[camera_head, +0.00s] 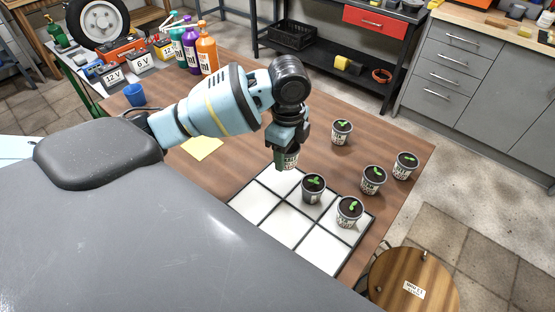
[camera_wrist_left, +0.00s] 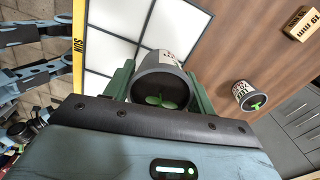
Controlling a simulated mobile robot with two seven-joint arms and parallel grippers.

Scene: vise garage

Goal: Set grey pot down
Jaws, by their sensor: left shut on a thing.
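The grey pot (camera_head: 291,157) with a small green seedling is between the fingers of my left gripper (camera_head: 286,150), over the far corner of the white tiled grid (camera_head: 290,222). In the left wrist view the same pot (camera_wrist_left: 160,77) sits between two green fingers, with the grid behind it. I cannot tell whether its base touches the grid. Two similar potted seedlings stand on the grid, one near the middle (camera_head: 313,188) and one at the right (camera_head: 349,211). My right gripper is not in view.
Three more potted seedlings stand on the wooden table right of the grid (camera_head: 341,131), (camera_head: 373,179), (camera_head: 405,165). A round wooden stool (camera_head: 412,282) stands by the table's front right. Several grid cells are bare.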

